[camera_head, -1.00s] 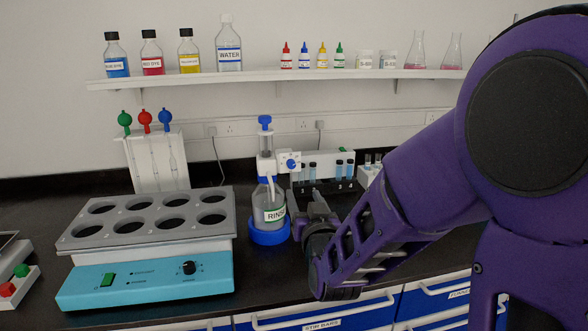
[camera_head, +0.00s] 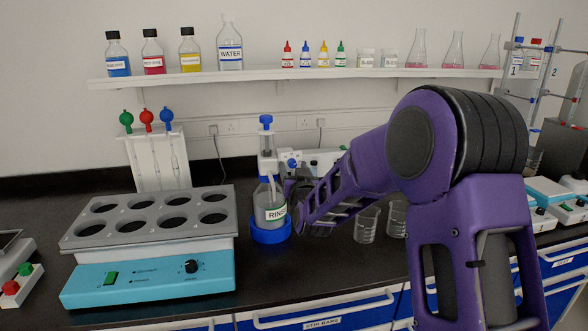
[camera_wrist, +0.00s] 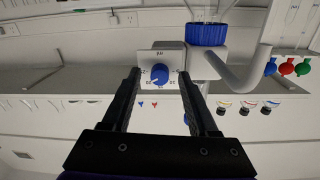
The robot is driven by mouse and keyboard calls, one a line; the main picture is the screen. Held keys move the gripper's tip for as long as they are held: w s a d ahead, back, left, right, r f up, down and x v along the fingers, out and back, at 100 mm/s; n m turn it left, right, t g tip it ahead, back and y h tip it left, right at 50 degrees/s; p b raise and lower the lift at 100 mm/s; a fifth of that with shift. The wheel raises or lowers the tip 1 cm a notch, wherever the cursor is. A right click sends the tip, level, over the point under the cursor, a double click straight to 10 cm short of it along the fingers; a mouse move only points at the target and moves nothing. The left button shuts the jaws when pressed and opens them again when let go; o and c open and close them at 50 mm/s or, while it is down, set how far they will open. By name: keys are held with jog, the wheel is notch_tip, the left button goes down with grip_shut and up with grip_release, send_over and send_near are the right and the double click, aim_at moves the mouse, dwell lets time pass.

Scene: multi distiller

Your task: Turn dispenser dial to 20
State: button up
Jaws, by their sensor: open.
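The dispenser bottle (camera_head: 268,205) labelled RINSE stands upright in a blue base on the bench in the head view. It has a blue pump top (camera_head: 266,121) and a white dial plate at its right. The blue dial (camera_wrist: 159,76) sits on its white numbered plate (camera_wrist: 150,62) in the wrist view. The numbers are too small to read surely. My gripper (camera_wrist: 162,80) is open, with one black finger on each side of the dial in the picture. I cannot tell whether the fingertips touch it. In the head view, my arm hides the bottle's right edge.
A blue hotplate with a holed block (camera_head: 145,218) stands left of the dispenser. Above, a wall shelf (camera_head: 300,76) carries bottles and flasks. A pipette stand (camera_head: 158,160) is at the back left.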

grip_shut()
jog(key=shift+f, duration=0.1)
jog(key=shift+f+b, duration=0.15)
jog(key=shift+b, duration=0.45)
jog(key=n+b, duration=0.1)
jog(key=b, duration=0.1)
jog(key=shift+n+b, duration=0.3)
jog(key=shift+n, duration=0.1)
jog(key=shift+r+n+b, duration=0.25)
jog(key=shift+n+b, duration=0.6)
jog(key=shift+n, duration=0.05)
